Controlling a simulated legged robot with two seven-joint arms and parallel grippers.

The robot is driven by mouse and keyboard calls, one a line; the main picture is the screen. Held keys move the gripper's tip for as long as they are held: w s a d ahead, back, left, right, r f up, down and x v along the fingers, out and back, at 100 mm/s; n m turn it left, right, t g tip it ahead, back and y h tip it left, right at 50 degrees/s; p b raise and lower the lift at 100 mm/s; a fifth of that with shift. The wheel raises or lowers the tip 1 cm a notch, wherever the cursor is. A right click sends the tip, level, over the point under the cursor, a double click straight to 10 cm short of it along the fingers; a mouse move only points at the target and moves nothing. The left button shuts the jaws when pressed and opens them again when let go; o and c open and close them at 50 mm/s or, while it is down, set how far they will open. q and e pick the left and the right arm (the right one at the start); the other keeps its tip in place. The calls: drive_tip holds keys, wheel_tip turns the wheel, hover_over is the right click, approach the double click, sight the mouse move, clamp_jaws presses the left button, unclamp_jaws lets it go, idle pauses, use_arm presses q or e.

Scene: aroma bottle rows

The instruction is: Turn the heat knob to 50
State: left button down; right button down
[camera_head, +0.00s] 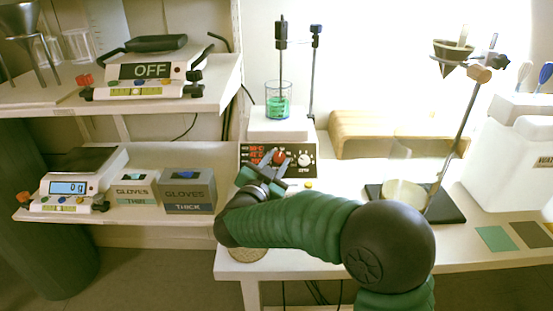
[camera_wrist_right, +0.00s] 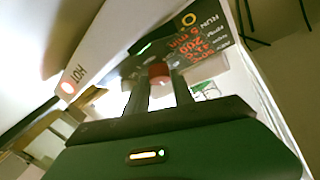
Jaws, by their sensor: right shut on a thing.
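The hotplate (camera_head: 282,129) stands at the left end of the right-hand table, with a dark front panel (camera_head: 248,149) that carries red lit digits. A red knob (camera_head: 279,157) sits at the middle of this panel, and a pale dial (camera_head: 304,160) is to its right. My right gripper (camera_head: 273,168) is at the panel, its fingers shut on the red knob. In the right wrist view the red knob (camera_wrist_right: 158,71) shows between the fingertips. The knob's exact setting cannot be read. My left gripper is not in view.
A beaker of green liquid (camera_head: 278,106) stands on the hotplate, beside stirrer rods. Glove boxes (camera_head: 188,188) stand left, and a funnel stand (camera_head: 445,205) stands right.

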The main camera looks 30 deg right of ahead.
drive_tip(key=c, duration=1.1)
unclamp_jaws()
drive_tip(key=p+v, duration=0.4)
drive_tip(key=v, duration=1.2)
drive_tip(key=shift+s+a+p, duration=0.15)
drive_tip(key=shift+a+p, duration=0.15)
drive_tip(key=shift+p, duration=0.1)
drive_tip(key=shift+s+f, duration=0.1)
drive_tip(key=shift+f, duration=0.1)
